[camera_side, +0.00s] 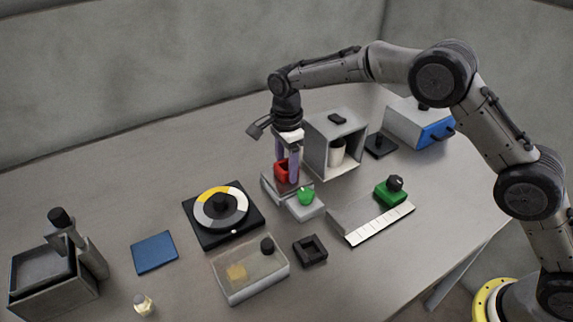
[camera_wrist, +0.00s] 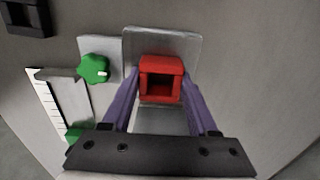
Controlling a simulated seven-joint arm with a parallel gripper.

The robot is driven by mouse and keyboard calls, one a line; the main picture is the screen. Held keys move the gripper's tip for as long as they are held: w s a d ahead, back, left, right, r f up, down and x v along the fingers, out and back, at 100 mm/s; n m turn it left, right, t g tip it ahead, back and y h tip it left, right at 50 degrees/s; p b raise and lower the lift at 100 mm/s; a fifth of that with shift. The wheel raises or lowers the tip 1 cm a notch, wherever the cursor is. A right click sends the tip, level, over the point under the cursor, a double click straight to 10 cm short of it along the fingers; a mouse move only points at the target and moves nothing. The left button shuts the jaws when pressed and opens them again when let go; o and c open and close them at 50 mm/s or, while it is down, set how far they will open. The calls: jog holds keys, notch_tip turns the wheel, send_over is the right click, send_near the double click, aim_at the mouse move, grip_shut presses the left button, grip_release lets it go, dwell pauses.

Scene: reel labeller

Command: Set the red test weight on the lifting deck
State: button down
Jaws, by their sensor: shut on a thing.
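The red test weight (camera_side: 281,173) is a small red block with a square hollow, seen in the wrist view (camera_wrist: 161,66) between my purple fingers. My gripper (camera_side: 287,178) is shut on it, with the fingers pointing down. The lifting deck (camera_side: 268,186) is a grey plate below the weight, and its bare surface shows in the wrist view (camera_wrist: 185,45). The weight is over the deck in both views. I cannot tell whether it touches the plate. A green knob (camera_side: 306,196) sits on the grey block in front of the deck.
A grey open-fronted box (camera_side: 347,125) with a pale cylinder (camera_side: 337,151) inside stands close to the right of my gripper. A black turntable (camera_side: 247,231) is at left. A scale with a green slider (camera_side: 390,193) is at right. A clear-lidded box (camera_side: 250,279) is in front.

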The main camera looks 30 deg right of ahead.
jog(key=shift+c, duration=0.9)
grip_release()
jog(key=shift+f, duration=0.1)
notch_tip(320, 180, up, 12)
jog(key=shift+r, duration=0.2)
jog(key=s+d+r+n+t, duration=0.1)
jog(key=s+d+r+n, duration=0.4)
jog(key=s, duration=0.4)
jog(key=s+d+r+n+t, duration=0.2)
jog(key=s+d+r+n, duration=0.2)
jog(key=s+d+r, duration=0.35)
jog(key=s+d+f+n+t, duration=0.1)
jog(key=s+f+n, duration=0.3)
jog(key=s, duration=0.6)
jog(key=s+d+f+n+t, duration=0.1)
jog(key=s+d+f+n, duration=0.3)
jog(key=s, duration=0.6)
jog(key=shift+s+n+t, duration=0.3)
jog(key=shift+n, duration=0.2)
